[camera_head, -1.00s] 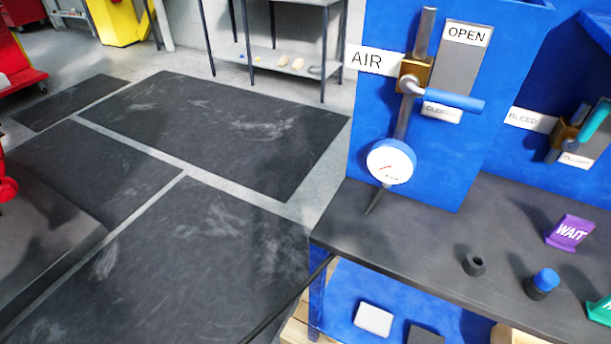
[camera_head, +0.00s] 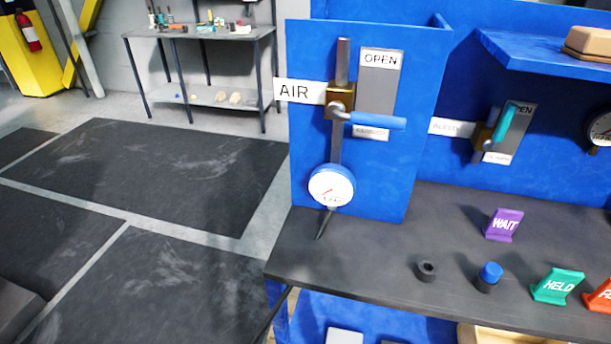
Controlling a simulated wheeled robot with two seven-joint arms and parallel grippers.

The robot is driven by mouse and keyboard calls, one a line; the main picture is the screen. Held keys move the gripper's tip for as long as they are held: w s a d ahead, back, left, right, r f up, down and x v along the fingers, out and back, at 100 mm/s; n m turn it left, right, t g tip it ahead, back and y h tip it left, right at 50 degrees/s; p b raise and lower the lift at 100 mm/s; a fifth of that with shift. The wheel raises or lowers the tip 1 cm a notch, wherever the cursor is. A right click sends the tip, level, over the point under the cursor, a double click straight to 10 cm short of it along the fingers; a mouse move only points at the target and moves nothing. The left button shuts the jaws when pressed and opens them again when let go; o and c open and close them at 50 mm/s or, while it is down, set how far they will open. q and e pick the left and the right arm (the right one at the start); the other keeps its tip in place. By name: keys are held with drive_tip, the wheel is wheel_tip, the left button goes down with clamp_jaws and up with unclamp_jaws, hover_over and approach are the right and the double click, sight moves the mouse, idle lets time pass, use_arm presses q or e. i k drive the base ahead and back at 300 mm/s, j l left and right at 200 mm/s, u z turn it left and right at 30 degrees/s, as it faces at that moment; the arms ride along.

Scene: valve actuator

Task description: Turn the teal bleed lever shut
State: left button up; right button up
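The teal bleed lever (camera_head: 505,124) is on a brass valve (camera_head: 484,135) at the right, on the blue back panel. It slants up and to the right, towards the OPEN end of its grey plate (camera_head: 518,135). A gauge (camera_head: 332,187) hangs below the AIR valve. Neither of my grippers is in view.
A dark bench (camera_head: 380,265) runs below the valves. On it stand a purple WAIT sign (camera_head: 503,225), a green HELD sign (camera_head: 558,286), a black ring (camera_head: 426,271) and a blue-capped piece (camera_head: 489,277). A blue shelf (camera_head: 550,55) juts out above the bleed valve. Floor is open at left.

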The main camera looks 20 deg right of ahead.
sight(489, 145)
drive_tip(key=k+z, duration=0.2)
drive_tip(key=z, duration=1.35)
